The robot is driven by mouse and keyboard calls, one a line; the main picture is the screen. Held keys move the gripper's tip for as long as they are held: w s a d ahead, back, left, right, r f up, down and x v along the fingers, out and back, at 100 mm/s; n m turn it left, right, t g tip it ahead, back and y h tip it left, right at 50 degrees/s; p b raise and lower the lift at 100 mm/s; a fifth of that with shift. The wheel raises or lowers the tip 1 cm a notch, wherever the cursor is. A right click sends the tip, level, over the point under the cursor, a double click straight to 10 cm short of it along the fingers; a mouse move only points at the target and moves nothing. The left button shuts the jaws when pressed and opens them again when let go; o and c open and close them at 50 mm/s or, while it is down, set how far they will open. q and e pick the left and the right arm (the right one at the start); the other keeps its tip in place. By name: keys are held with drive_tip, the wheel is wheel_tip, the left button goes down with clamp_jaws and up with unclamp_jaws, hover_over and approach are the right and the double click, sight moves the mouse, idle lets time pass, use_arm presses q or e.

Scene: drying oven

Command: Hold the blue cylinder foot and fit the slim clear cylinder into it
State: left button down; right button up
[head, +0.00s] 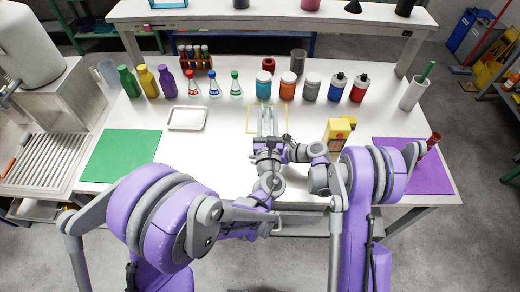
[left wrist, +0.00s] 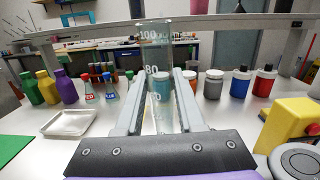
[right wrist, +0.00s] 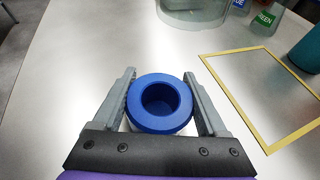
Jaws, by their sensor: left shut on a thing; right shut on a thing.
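The slim clear cylinder (left wrist: 157,45) stands upright between the fingers of my left gripper (left wrist: 160,75), which is shut on it. Its 100 and 80 marks show in the left wrist view; its lower end is hidden there. In the head view my left gripper (head: 267,118) is over the table's middle. The blue cylinder foot (right wrist: 160,123), a ring with an empty round socket facing the camera, sits between the fingers of my right gripper (right wrist: 159,78), which is shut on it. In the head view the foot is hidden by my arms.
A yellow outlined square (right wrist: 232,100) lies on the white table. Flasks, jars and bottles (head: 288,86) stand along the back. A white tray (head: 188,118) and green mat (head: 120,155) lie left; a yellow object (head: 338,135) and purple mat (head: 425,175) are right.

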sight(268, 131)
idle(0.4)
use_arm(q)
drive_tip(key=shift+w+d+f+n+g+y, duration=0.1)
drive_tip(key=shift+f+n+g+y, duration=0.4)
drive_tip(key=shift+f+y, duration=0.75)
drive_tip(key=shift+w+d+f+n+g+y, duration=0.1)
drive_tip(key=shift+f+n+g+y, duration=0.4)
drive_tip(key=shift+f, duration=1.2)
drive_tip(key=shift+y, duration=0.25)
drive_tip(key=shift+a+f, duration=0.1)
drive_tip(key=shift+f, duration=2.3)
drive_tip(key=shift+c, duration=2.2)
unclamp_jaws()
use_arm(e)
drive_tip(key=o, duration=1.2)
drive_tip(key=shift+o, duration=0.2)
